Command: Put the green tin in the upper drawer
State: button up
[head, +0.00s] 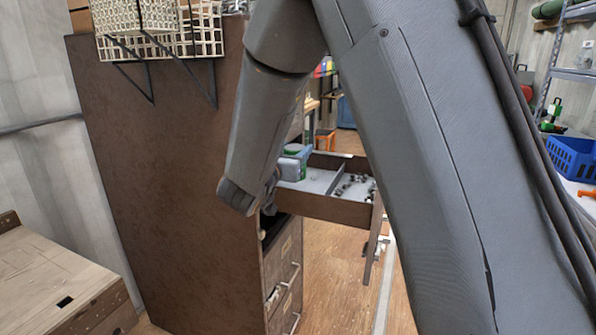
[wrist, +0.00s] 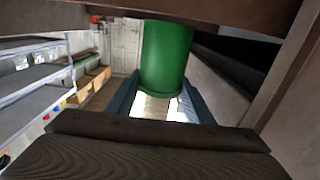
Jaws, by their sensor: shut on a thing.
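The green tin (wrist: 165,55) is held between the blue fingers of my gripper (wrist: 160,98) in the wrist view. In the head view my gripper (head: 293,163) is over the left part of an open drawer (head: 335,208), with only a little green showing beside it. The drawer is pulled out of the tall brown cabinet (head: 170,170) and has a divider. The left compartment has a bare pale floor; the right one holds several small dark pieces. My arm hides part of the cabinet front. I cannot tell whether the tin touches the drawer floor.
Lower drawers with pale handles (head: 288,278) are below the open one. A wooden box (head: 55,275) stands at the left. A blue crate (head: 572,157) is on a bench at the right. In the wrist view a brown wooden edge (wrist: 160,132) crosses close in front.

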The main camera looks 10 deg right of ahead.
jog(key=x, duration=0.3)
jog(key=shift+f, duration=0.3)
notch_tip(320, 180, down, 2)
jog(key=shift+a+f, duration=0.1)
jog(key=shift+f, duration=2.1)
jog(key=shift+f, duration=0.15)
